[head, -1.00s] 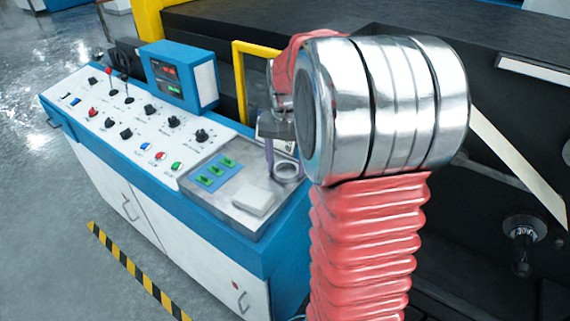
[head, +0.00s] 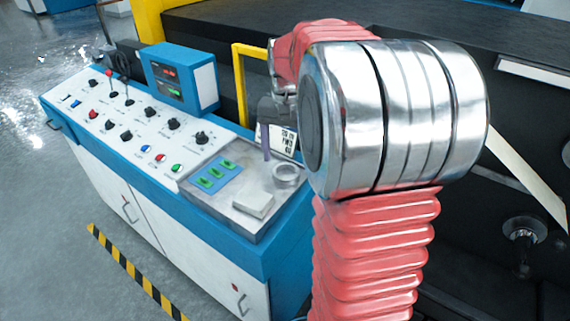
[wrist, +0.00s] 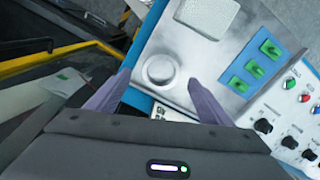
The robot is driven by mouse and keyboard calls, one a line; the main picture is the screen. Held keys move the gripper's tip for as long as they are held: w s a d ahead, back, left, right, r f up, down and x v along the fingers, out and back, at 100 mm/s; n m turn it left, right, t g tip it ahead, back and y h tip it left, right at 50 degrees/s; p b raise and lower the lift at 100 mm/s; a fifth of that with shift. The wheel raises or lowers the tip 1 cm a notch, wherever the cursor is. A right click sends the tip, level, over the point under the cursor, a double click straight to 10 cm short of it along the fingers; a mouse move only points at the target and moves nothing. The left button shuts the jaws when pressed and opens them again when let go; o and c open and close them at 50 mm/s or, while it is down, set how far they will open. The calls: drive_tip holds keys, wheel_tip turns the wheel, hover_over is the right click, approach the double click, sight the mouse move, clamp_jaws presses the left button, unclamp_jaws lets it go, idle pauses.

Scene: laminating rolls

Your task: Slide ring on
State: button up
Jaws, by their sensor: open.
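A short silvery metal ring (head: 286,176) sits on the grey metal plate (head: 228,212) at the right end of the control desk. It also shows in the wrist view (wrist: 158,70), between the two fingertips in the picture. My gripper (head: 267,150) has slim purple fingers, seen spread apart with nothing between them in the wrist view (wrist: 159,78). In the head view it hangs above and just left of the ring, apart from it. A dark shaft end (head: 525,232) sticks out of the machine at the right; the large silver joint is my arm.
A white block (head: 253,206) and a blue panel with green switches (head: 216,175) lie beside the ring. A blue display box (head: 180,78) stands behind. A yellow rail (head: 238,85) and a label with black print (head: 284,140) are close to my gripper.

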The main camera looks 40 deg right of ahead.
wheel_tip(320, 180, up, 9)
idle(0.3)
idle(0.6)
drive_tip(key=s+a+f+n+t, duration=0.2)
drive_tip(key=s+a+f+n, duration=0.1)
drive_tip(key=s+a, duration=0.5)
drive_tip(key=s+a+f+n+t, duration=0.3)
drive_tip(key=s+a+n, duration=0.3)
drive_tip(key=a, duration=0.8)
drive_tip(key=shift+s+f+n+t, duration=0.15)
drive_tip(key=shift+s+n+t, duration=0.15)
drive_tip(key=shift+s, duration=0.55)
